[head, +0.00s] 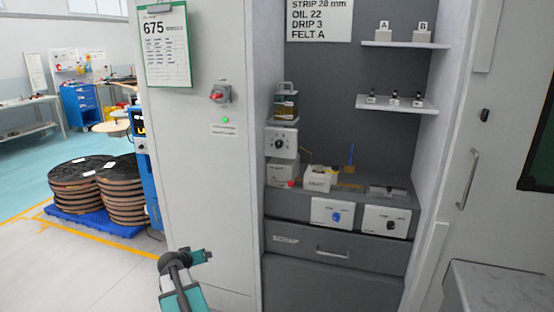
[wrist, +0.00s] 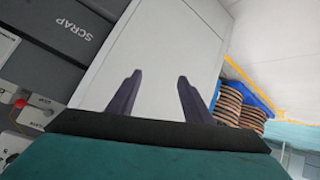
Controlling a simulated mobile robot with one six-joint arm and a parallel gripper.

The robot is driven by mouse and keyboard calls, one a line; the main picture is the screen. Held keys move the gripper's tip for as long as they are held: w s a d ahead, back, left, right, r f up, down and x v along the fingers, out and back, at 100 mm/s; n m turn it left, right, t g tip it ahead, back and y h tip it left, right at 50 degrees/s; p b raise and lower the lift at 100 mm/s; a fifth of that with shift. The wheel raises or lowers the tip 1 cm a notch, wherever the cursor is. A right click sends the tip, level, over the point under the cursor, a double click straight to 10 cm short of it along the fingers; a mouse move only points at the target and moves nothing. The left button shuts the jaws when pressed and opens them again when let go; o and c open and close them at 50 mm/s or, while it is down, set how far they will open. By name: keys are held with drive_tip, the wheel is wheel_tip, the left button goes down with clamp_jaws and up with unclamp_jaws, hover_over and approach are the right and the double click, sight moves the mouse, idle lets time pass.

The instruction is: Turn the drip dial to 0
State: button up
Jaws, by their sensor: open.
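A white box with a round black dial (head: 279,143) stands at the left of the station, under a bottle-like container (head: 285,104). Two more white boxes sit lower on the front, one with a blue dial (head: 336,216) and one with a black dial (head: 389,226). Their markings are too small to read, so I cannot tell which is the drip dial or where it points. My gripper (wrist: 160,80) is open and empty in the wrist view, in front of a plain pale panel, away from the dials.
A sign (head: 319,18) reads STRIP 28 mm, OIL 22, DRIP 3, FELT A. A drawer marked SCRAP (head: 286,240) lies below the dials. A red switch (head: 219,94) is on the left panel. Reels (head: 82,187) stand on a blue pallet at left. A grey block (head: 500,285) stands at right.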

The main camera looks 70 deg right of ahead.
drive_tip(key=s+d+r+m+h, duration=0.1)
drive_tip(key=s+d+r+h, duration=0.15)
drive_tip(key=d+r, duration=0.5)
drive_tip(key=s+d+r+m+h, duration=0.1)
drive_tip(key=s+d+r+m, duration=0.1)
drive_tip(key=s+d+r, duration=0.35)
drive_tip(key=m+g+h+b, duration=0.1)
drive_tip(key=m+g+h, duration=0.1)
drive_tip(key=h, duration=0.3)
approach(278, 145)
drive_tip(key=a, duration=0.5)
drive_tip(key=shift+s+r+y, duration=0.25)
drive_tip(key=shift+s+r, duration=0.05)
drive_tip(key=shift+d, duration=0.15)
drive_tip(key=shift+w+d+p, duration=0.2)
drive_tip(key=shift+d+p, duration=0.55)
drive_tip(key=shift+d, duration=2.6)
drive_tip(key=shift+w+d+p, duration=0.2)
drive_tip(key=shift+d+p, duration=0.55)
drive_tip(key=shift+d, duration=2.65)
